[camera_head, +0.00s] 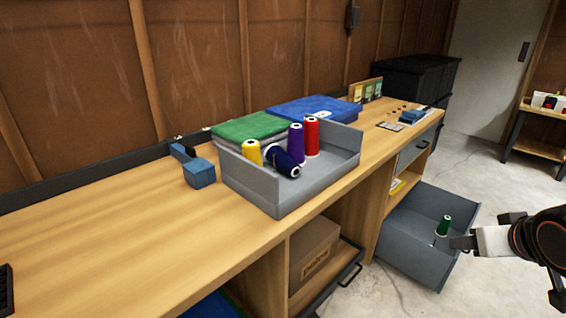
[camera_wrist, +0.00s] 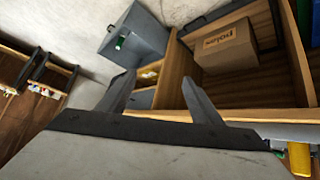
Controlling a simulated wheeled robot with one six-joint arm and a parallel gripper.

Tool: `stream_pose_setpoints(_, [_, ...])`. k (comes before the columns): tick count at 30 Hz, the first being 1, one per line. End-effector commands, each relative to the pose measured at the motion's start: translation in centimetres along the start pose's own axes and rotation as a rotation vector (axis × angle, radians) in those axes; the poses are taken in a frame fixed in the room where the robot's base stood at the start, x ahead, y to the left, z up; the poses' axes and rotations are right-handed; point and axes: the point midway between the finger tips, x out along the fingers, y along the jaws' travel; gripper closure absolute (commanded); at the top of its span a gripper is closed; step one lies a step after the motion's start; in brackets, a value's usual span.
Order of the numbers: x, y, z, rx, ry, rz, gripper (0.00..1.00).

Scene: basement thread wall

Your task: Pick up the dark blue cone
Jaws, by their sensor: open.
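The dark blue cone (camera_head: 283,162) lies on its side in the grey open-front bin (camera_head: 287,192) on the workbench. A yellow cone (camera_head: 252,150) stands to its left, and a purple cone (camera_head: 296,140) and a red cone (camera_head: 312,136) stand behind and to its right. My gripper (camera_head: 455,243) is at the far right, well away from the bin, in front of the open drawer. In the wrist view my gripper (camera_wrist: 158,78) has its two fingers apart with nothing between them. The dark blue cone is not visible in the wrist view.
An open grey drawer (camera_head: 400,245) holds a green cone (camera_head: 443,226). A cardboard box (camera_head: 314,255) sits on a shelf under the bench. A blue tape dispenser-like object (camera_head: 198,173) and green and blue cases (camera_head: 250,127) are near the bin. The bench's left part is mostly clear.

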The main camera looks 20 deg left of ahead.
Motion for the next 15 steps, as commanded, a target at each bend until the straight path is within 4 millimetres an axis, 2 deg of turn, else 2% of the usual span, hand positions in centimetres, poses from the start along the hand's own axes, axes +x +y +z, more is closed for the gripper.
stream_pose_setpoints(1, [0.7,-1.8,-2.1,-0.040,0.041,-0.027,0.41])
stream_pose_setpoints(3, [1.4,-4.2,-4.8,-0.087,0.105,-0.064,0.41])
stream_pose_setpoints(5, [1.9,-6.7,-7.0,-0.127,0.160,-0.102,0.41])
stream_pose_setpoints(9, [2.4,-13.4,-11.4,-0.219,0.281,-0.209,0.41])
stream_pose_setpoints(12, [2.2,-18.6,-13.6,-0.278,0.358,-0.296,0.41])
stream_pose_setpoints(15, [1.6,-23.4,-15.0,-0.326,0.420,-0.380,0.41])
